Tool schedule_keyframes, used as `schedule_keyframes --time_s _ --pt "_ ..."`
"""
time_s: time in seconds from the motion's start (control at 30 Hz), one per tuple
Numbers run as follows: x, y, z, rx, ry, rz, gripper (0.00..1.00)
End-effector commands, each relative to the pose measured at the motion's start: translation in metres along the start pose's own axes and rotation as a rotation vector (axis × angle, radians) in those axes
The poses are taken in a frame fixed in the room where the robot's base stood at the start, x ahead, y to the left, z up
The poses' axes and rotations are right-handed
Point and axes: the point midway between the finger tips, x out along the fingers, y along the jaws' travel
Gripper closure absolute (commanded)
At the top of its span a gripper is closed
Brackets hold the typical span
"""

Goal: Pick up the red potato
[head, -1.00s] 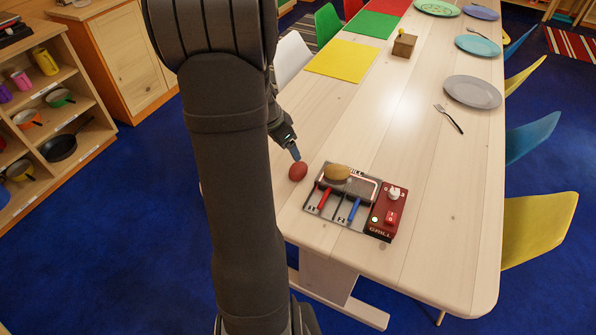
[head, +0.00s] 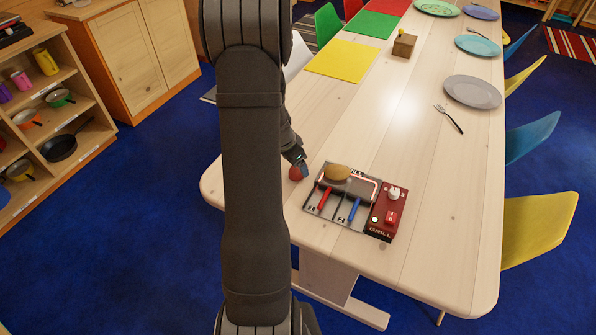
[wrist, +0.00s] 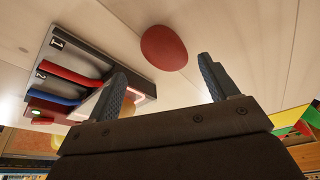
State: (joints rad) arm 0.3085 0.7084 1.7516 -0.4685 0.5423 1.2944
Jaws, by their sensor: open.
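The red potato (head: 296,173) lies on the pale wooden table (head: 420,190), left of the grill toy, partly hidden behind my gripper in the head view. In the wrist view the red potato (wrist: 163,48) is beyond the fingertips, roughly between their lines and apart from both. My gripper (head: 301,163) is low at the table, right beside the potato. In the wrist view my gripper (wrist: 160,75) has its two blue-grey fingers spread wide, with nothing between them.
The grill toy (head: 385,215) with red and blue handles stands close to the right of the potato, and a brown potato (head: 337,172) lies on it. A yellow mat (head: 342,59), a grey plate (head: 472,92) and a fork (head: 449,118) are farther back. The table's middle is clear.

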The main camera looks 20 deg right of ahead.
Motion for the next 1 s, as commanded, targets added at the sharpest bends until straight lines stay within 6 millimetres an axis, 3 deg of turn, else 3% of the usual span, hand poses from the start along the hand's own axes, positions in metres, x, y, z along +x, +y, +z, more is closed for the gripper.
schedule_keyframes --time_s 0.4,0.73,0.9,1.0 --pt "0.046 -0.006 0.000 0.000 -0.001 0.001 0.21" --pt "0.051 -0.007 -0.001 0.000 0.000 -0.002 0.21" --pt "0.051 -0.006 0.000 0.000 0.000 -0.001 0.54" --pt "0.051 -0.006 0.000 0.000 0.000 -0.001 0.69"
